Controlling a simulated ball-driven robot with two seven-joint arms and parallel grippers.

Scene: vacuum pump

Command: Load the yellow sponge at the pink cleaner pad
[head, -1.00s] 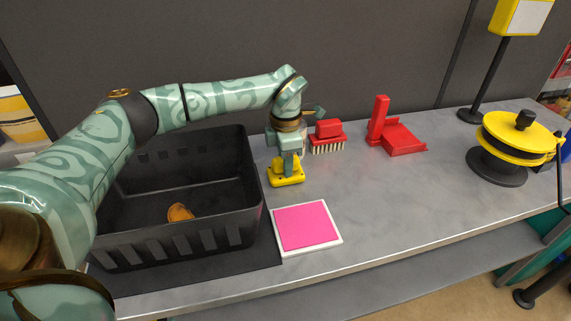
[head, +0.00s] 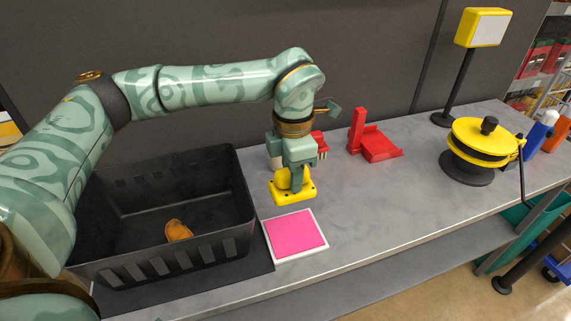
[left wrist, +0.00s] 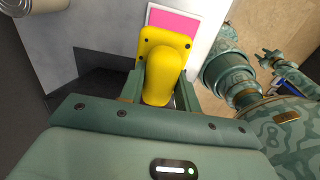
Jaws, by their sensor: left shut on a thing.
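My left gripper (head: 293,178) is shut on the handle of the yellow sponge (head: 294,194), a yellow block with a rounded grip. The left wrist view shows the sponge (left wrist: 165,65) between the fingers (left wrist: 160,90). The pink cleaner pad (head: 294,234), in a white frame, lies on the bench just in front of the sponge. The pad (left wrist: 172,24) also shows beyond the sponge in the left wrist view. I cannot tell whether the sponge touches the bench. Part of my right arm seems to show at the right of the wrist view; its jaw state is unclear.
A black crate (head: 245,205) holding an orange-brown item (head: 177,231) stands left of the pad. A red brush (head: 320,143), mostly hidden, and a red dustpan (head: 380,146) stand behind. A yellow-black reel (head: 482,140) stands right. The bench right of the pad is clear.

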